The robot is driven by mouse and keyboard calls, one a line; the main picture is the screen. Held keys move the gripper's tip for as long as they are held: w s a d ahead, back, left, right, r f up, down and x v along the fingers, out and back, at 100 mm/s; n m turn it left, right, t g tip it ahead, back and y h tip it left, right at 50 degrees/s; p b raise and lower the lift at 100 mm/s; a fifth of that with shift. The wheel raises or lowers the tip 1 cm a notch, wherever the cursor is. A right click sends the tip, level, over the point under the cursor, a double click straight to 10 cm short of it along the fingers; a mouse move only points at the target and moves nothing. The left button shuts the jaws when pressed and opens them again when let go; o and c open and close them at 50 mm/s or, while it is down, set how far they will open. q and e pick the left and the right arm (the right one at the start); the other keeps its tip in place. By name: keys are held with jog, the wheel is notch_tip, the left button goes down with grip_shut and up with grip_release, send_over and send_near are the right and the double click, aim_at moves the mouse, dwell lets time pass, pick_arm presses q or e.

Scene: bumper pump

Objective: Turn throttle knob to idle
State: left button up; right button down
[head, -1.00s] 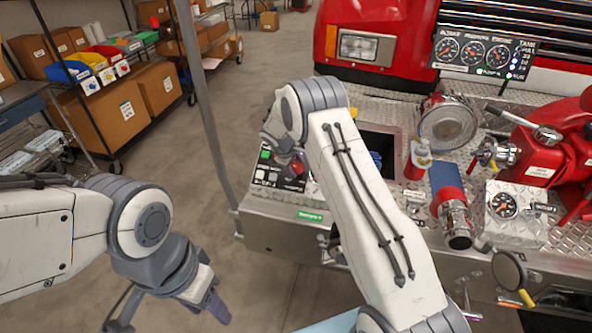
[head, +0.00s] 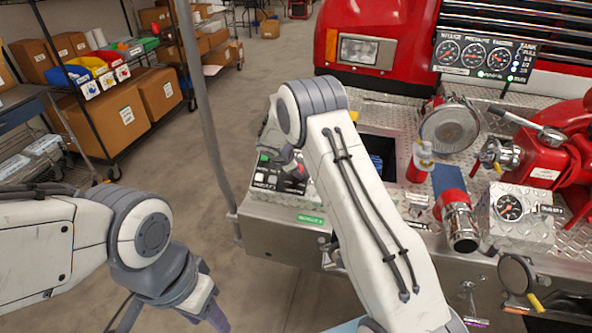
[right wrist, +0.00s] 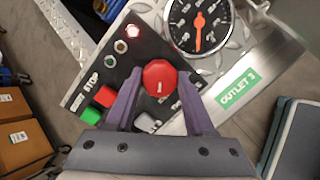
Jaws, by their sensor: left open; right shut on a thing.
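The throttle knob (right wrist: 160,78) is red and octagonal with a small white mark, on a black control panel (right wrist: 118,62). In the right wrist view my right gripper (right wrist: 160,88) has its purple fingers on both sides of the knob, shut on it. In the head view the panel (head: 268,182) shows beside my right arm, whose wrist hides most of the knob. My left gripper (head: 214,310) is open and empty, low over the floor at the left of the truck.
A gauge (right wrist: 198,28) sits beside the knob. Green (right wrist: 90,115) and red (right wrist: 105,96) buttons are close by. A pole (head: 205,120) rises left of the panel. Hose fittings (head: 458,222) and a lamp (head: 450,126) stand right of my right arm.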

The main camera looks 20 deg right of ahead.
jog(key=shift+n, duration=0.8)
jog(key=shift+c, duration=1.4)
grip_release()
jog(key=b+v, duration=0.1)
jog(key=v, duration=0.9)
jog(key=shift+s+a, duration=0.15)
jog(key=shift+s, duration=0.05)
jog(key=shift+r, duration=0.15)
